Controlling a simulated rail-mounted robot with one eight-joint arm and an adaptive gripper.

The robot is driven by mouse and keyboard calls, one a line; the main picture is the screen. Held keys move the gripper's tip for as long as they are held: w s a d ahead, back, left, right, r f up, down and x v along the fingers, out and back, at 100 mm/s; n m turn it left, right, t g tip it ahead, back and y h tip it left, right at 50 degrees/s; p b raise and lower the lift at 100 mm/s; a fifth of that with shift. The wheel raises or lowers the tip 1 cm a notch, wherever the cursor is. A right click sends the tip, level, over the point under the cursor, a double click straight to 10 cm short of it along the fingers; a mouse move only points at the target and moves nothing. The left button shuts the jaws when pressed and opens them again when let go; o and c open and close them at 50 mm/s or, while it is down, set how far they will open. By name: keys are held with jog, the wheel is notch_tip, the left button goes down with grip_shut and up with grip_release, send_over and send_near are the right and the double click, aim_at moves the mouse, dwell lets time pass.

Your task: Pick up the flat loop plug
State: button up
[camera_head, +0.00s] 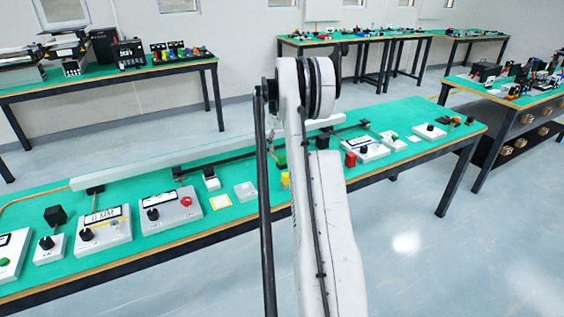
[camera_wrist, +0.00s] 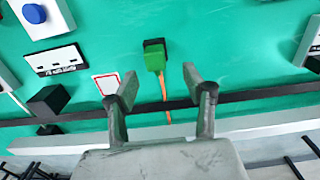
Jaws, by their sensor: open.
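My gripper (camera_wrist: 160,78) is open in the wrist view, its two grey fingers apart with nothing between the tips. A green block-like piece (camera_wrist: 155,58) with a black end and an orange cord trailing from it lies on the green table just beyond the fingertips, roughly centred between them and apart from both. It may be the flat loop plug, but I cannot tell for sure. In the head view my arm stands in front of the middle of the table and hides the gripper. A green piece (camera_head: 281,158) shows beside the arm there.
A long white conveyor beam (camera_head: 150,164) runs along the table. Control boxes, one with a red button (camera_head: 186,201), line its front edge. A yellow piece (camera_head: 285,181) and a red piece (camera_head: 350,159) stand near the arm. A black cube (camera_wrist: 48,102) lies left in the wrist view.

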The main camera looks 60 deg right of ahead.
jog(key=shift+s+d+f+b, duration=0.1)
jog(key=shift+s+f+b, duration=0.1)
jog(key=shift+f, duration=1.45)
jog(key=shift+s+d+f+b, duration=0.1)
jog(key=shift+s+f, duration=0.1)
jog(key=shift+f, duration=1.4)
grip_shut()
